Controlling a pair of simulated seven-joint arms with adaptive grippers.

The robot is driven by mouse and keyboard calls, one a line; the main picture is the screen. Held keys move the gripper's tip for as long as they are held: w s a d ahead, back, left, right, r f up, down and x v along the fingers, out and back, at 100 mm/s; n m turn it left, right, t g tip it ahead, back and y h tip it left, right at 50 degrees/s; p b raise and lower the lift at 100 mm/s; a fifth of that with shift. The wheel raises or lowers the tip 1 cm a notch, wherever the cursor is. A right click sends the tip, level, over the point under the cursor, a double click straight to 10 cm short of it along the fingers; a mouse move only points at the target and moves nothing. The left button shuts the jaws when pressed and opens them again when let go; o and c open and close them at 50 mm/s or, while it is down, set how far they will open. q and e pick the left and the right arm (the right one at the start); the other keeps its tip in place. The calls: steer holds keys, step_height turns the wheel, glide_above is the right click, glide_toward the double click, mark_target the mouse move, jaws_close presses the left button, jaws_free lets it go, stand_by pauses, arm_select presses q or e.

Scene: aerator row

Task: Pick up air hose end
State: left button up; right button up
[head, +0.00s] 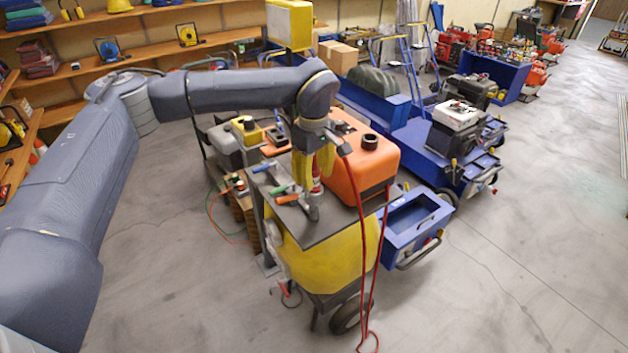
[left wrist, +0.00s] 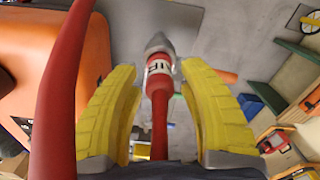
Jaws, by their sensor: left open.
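The air hose end (left wrist: 158,90) shows in the left wrist view as a red fitting with a white "AIR" label and a grey tip. It lies between the two spread yellow fingers of my left gripper (left wrist: 160,75), with a gap visible on each side. In the head view my left gripper (head: 315,172) points down over the dark top of a yellow cart, and a bit of red shows between its fingers. A red hose (head: 363,230) hangs down the cart's side to the floor. It passes close along the left of the wrist view (left wrist: 62,85). My right gripper is not in view.
The yellow cart (head: 322,262) carries an orange tank (head: 366,172) right beside my gripper. A blue tray (head: 425,215) and a blue cart (head: 425,145) stand to the right. The floor in front is clear.

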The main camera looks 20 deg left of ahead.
arm_select(q)
steer(key=shift+f, duration=1.2)
jaws_close()
